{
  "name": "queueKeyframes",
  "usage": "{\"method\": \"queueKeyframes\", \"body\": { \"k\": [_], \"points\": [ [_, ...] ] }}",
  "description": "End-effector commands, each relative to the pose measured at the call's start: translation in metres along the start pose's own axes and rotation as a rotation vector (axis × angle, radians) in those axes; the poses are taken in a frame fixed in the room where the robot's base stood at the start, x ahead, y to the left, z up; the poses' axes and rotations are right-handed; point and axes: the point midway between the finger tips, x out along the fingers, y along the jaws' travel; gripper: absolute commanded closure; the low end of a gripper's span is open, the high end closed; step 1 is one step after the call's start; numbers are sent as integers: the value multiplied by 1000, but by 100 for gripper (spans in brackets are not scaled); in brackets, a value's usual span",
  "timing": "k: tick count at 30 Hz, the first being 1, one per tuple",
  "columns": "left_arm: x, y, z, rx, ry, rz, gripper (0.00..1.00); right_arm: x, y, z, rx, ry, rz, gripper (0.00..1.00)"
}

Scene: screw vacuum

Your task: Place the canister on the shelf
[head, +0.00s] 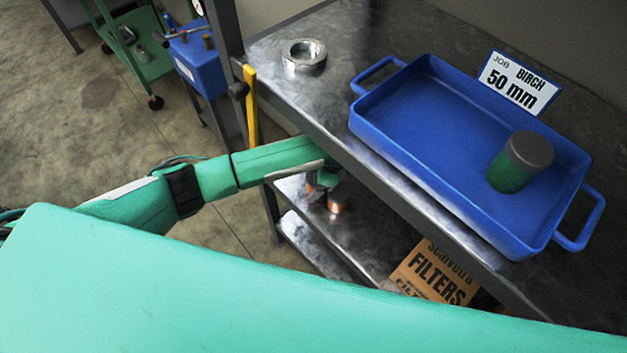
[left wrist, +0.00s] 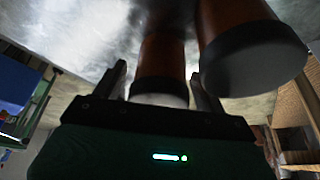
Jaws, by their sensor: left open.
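My left gripper (head: 326,180) reaches under the tabletop, over the lower shelf (head: 345,235). In the left wrist view its open fingers (left wrist: 160,88) stand on either side of an orange-brown canister (left wrist: 160,65) with a dark band and a pale end. I cannot tell whether they touch it. A second such canister (left wrist: 250,62) is close beside it on the right. In the head view an orange canister (head: 338,203) shows just below the gripper, partly hidden. A green canister (head: 512,172) with a dark lid stands in the blue tray (head: 400,140). My right gripper is not in view.
A cardboard filters box (head: 437,272) is on the lower shelf to the right. A metal ring (head: 304,53) and a "BIRCH 50 mm" sign (head: 518,82) are on the tabletop. A yellow handle (head: 251,105) is at the table's left edge, near my arm.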

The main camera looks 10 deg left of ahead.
Motion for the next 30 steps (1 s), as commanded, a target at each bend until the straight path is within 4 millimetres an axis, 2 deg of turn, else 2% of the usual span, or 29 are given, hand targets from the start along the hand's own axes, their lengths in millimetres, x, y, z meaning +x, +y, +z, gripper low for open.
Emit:
{"method": "queueKeyframes", "body": {
  "k": [6,12,30],
  "points": [
    [-40,2,1,0,-3,6,27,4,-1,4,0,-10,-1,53],
    [-65,1,0,0,-2,4,27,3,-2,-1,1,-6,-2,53],
    [-70,0,0,0,-1,2,27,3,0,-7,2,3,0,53]
  ]
}}
